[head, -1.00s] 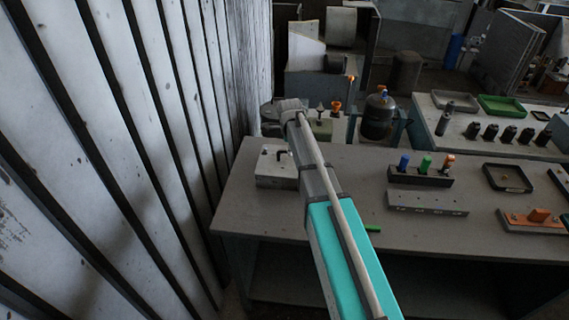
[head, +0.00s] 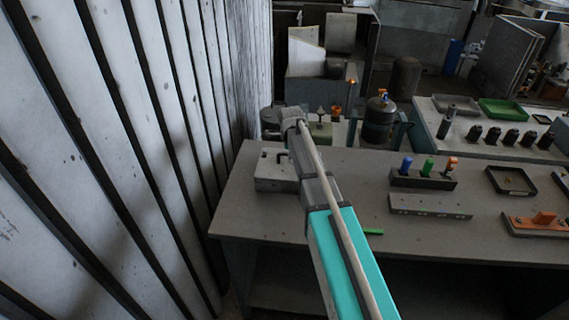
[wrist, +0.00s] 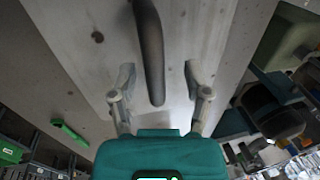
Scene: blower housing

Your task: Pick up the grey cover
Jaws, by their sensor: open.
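The grey cover (head: 272,183) is a light grey block with a dark bent handle, on the left end of the grey table. My arm hides its right side in the head view. In the wrist view the cover (wrist: 110,60) fills the middle, with a dark round spot and the dark handle (wrist: 150,50) standing out towards the camera. My gripper (wrist: 157,80) is open, with one finger on each side of the handle's near end. I see gaps on both sides and nothing held. My fingers are not clear in the head view.
A slatted wall (head: 130,150) stands close on the left. A green rod (head: 372,231) lies on the table (head: 330,240) right of my arm. A rack with coloured pegs (head: 422,181), a grey strip with holes (head: 430,206) and a dark tray (head: 510,180) stand farther right.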

